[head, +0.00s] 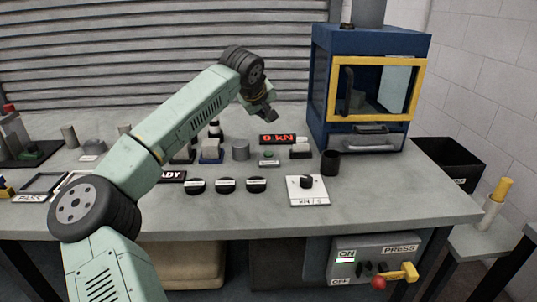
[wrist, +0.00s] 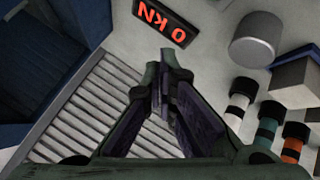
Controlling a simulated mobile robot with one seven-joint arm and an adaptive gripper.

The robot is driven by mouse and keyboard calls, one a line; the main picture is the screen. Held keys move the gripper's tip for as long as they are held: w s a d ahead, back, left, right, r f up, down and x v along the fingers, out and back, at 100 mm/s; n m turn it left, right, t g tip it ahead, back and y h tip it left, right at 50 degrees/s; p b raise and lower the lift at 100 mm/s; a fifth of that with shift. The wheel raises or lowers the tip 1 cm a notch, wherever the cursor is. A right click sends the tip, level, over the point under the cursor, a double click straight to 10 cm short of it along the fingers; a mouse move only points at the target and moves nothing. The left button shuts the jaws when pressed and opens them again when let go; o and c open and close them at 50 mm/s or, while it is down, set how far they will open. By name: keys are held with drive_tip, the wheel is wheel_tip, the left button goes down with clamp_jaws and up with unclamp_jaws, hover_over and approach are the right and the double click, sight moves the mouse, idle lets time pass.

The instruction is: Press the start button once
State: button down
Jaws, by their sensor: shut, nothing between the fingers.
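A small box with a green top (head: 268,158), which looks like a push button, sits on the bench below the red "0 kN" display (head: 277,139). Its label is too small to read, so I cannot tell for sure that it is the start button. My gripper (head: 267,114) is above the back of the bench, behind and above the display, apart from the green-topped box. In the wrist view my gripper (wrist: 165,75) has its fingers together and empty. The display (wrist: 165,22) shows there upside down; the green-topped box does not show.
A blue press cabinet (head: 320,85) with a yellow-framed window stands right. A grey cylinder (head: 240,150), a black cup (head: 331,163) and a dial plate (head: 307,192) stand near the green-topped box. Three black round pieces (head: 226,186) lie in front. A lower panel (head: 375,262) reads PRESS.

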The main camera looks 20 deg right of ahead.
drive_tip(key=b, duration=0.6)
hover_over(266, 153)
wheel_tip(266, 153, down, 8)
drive_tip(key=shift+w+r, duration=0.15)
drive_tip(key=shift+r, duration=0.05)
drive_tip(key=shift+f, duration=0.4)
idle(0.5)
drive_tip(key=shift+f+b, duration=0.3)
drive_tip(key=shift+f, duration=0.15)
